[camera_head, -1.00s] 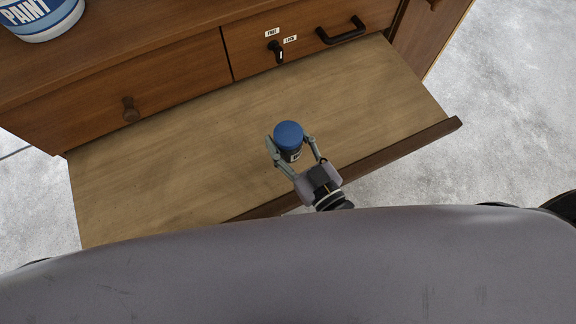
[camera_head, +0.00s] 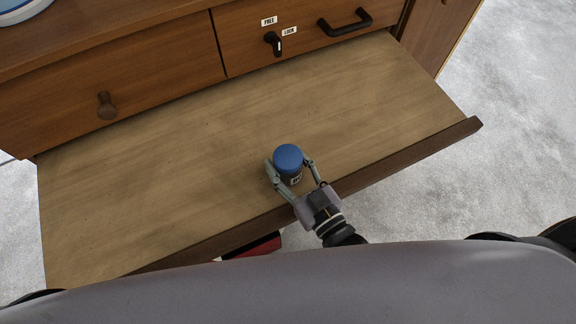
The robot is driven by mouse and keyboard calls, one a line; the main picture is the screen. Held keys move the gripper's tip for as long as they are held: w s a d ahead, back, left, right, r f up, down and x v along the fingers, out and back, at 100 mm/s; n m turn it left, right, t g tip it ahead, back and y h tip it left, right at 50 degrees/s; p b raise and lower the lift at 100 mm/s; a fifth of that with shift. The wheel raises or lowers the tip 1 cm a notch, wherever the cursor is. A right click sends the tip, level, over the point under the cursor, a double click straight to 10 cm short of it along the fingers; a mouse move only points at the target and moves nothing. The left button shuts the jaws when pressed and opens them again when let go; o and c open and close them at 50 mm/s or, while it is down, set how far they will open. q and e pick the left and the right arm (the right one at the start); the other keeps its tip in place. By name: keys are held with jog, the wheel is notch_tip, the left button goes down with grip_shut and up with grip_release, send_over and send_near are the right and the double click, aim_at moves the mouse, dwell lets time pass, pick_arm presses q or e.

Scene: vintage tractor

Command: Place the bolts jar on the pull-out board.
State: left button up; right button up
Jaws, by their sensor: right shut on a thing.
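The bolts jar (camera_head: 288,160) is a small dark jar with a blue lid, upright over the middle of the pull-out board. My right gripper (camera_head: 292,172) is shut on it, a finger on each side. I cannot tell if the jar's base touches the board. The pull-out board (camera_head: 140,185) is a light wooden panel with a dark front edge, extended from the cabinet. Its top is otherwise bare. My left gripper is not in view.
The cabinet (camera_head: 150,70) behind the board has a round knob (camera_head: 106,106), a black handle (camera_head: 345,22) and a small black lever (camera_head: 273,42) with FREE and LOCK labels. A bucket (camera_head: 20,10) stands on top at the left. A red thing (camera_head: 254,247) shows below the board's front edge.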

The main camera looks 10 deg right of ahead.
jog(key=shift+r, duration=0.15)
jog(key=o, duration=1.4)
jog(key=shift+f, duration=0.2)
jog(key=shift+r, duration=0.1)
jog(key=b+v, duration=0.1)
jog(key=v, duration=1.1)
jog(key=shift+s, duration=0.1)
